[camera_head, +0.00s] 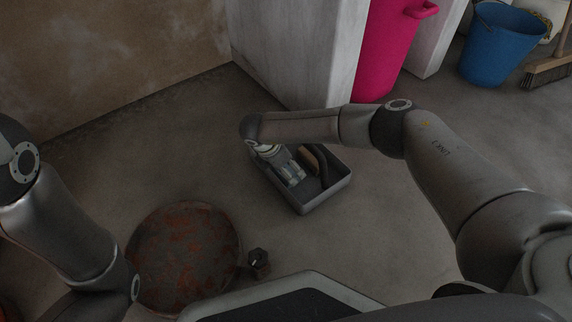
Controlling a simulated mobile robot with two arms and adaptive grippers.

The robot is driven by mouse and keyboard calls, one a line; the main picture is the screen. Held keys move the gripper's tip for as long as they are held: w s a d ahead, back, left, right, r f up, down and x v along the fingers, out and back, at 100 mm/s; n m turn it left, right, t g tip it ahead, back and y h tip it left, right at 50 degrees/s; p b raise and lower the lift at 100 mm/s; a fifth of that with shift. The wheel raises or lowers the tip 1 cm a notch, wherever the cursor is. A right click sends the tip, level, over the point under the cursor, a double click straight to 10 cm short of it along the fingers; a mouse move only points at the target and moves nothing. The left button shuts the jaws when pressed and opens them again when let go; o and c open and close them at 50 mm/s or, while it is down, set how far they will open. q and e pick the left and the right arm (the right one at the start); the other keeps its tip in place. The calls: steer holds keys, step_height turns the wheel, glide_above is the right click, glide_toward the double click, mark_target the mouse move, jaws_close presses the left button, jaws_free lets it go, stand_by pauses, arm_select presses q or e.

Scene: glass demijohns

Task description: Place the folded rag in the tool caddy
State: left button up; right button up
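The tool caddy (334,190) is a dark grey open tray on the concrete floor, near the middle of the head view. A dark upright piece with a tan part stands inside it, partly hidden by my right arm. My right gripper (294,177) points down over the left part of the caddy. Its fingers are small and dim here, so I cannot tell whether they are open or hold anything. I cannot make out the folded rag. My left arm comes in at the left edge, and its gripper is not in view.
A rusty round-topped object (185,258) stands left of the caddy, with a small dark object (258,262) beside it. A pale block (295,50), a pink container (388,45), a blue bucket (498,45) and a broom (548,72) stand behind.

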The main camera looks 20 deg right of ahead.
steer(key=shift+o, duration=0.5)
steer(key=shift+r, duration=0.25)
steer(key=p+v, duration=0.8)
steer(key=v, duration=0.4)
steer(key=shift+r, duration=0.4)
steer(key=shift+d, duration=0.1)
